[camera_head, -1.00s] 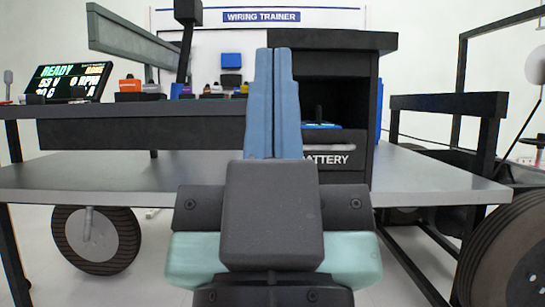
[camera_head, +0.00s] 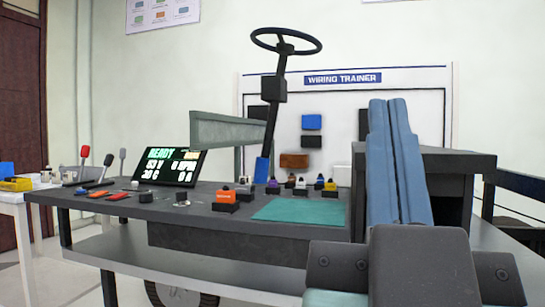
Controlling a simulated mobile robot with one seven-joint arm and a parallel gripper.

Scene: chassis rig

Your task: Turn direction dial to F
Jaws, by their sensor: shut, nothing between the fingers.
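My gripper (camera_head: 388,101) stands upright at the right, its two long blue fingers together and empty. It is in front of the dark box at the bench's right end. Either could be the direction dial; no F mark is legible. Both are well left of my gripper and apart from it. The display (camera_head: 172,167) behind them reads READY.
A steering wheel (camera_head: 286,42) on a column rises behind the bench. An orange-topped block (camera_head: 225,197), several small coloured connectors and a green mat (camera_head: 300,209) lie between the knobs and my gripper. Levers (camera_head: 108,160) stand at the left. A white table (camera_head: 25,196) is far left.

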